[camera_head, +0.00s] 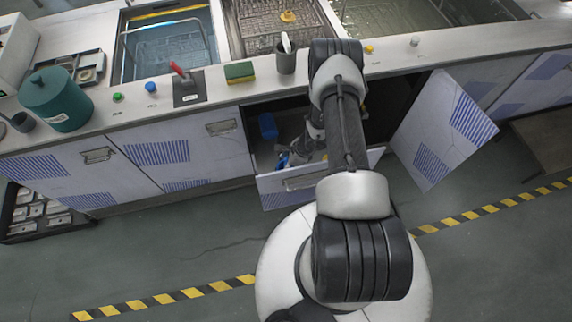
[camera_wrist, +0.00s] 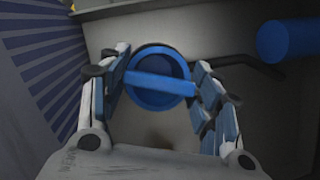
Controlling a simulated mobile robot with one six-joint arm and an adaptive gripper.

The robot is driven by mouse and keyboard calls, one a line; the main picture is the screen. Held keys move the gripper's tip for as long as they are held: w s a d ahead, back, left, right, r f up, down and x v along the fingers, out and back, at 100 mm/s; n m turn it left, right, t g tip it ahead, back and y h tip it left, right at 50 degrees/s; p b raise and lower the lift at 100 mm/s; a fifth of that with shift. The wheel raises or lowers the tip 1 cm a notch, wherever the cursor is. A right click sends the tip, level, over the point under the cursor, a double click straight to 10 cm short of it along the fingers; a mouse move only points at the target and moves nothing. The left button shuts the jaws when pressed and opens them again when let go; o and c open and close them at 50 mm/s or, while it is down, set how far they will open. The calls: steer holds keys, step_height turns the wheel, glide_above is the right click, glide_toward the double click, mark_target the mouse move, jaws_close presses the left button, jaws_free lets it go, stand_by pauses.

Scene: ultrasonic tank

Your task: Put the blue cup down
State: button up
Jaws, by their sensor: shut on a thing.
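The blue cup (camera_wrist: 158,98) is between the two fingers of my gripper (camera_wrist: 160,72) in the wrist view. Its round rim and dark inside face the camera, and a blue bar crosses in front of its opening. My gripper is shut on the cup. In the head view my gripper (camera_head: 298,152) reaches down into the open drawer (camera_head: 272,190) under the counter. My own arm hides part of this area, and the cup cannot be made out clearly there. I cannot tell whether the cup touches the drawer floor.
A blue cylinder (camera_wrist: 290,41) lies to the right of the cup; a blue thing (camera_head: 267,126) shows in the drawer in the head view. An open cabinet door (camera_head: 440,125) stands right of my arm. The counter above holds a grey cup (camera_head: 286,60) and a sponge (camera_head: 239,72).

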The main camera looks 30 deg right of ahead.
steer(key=o, duration=1.4)
steer(key=shift+f, duration=0.1)
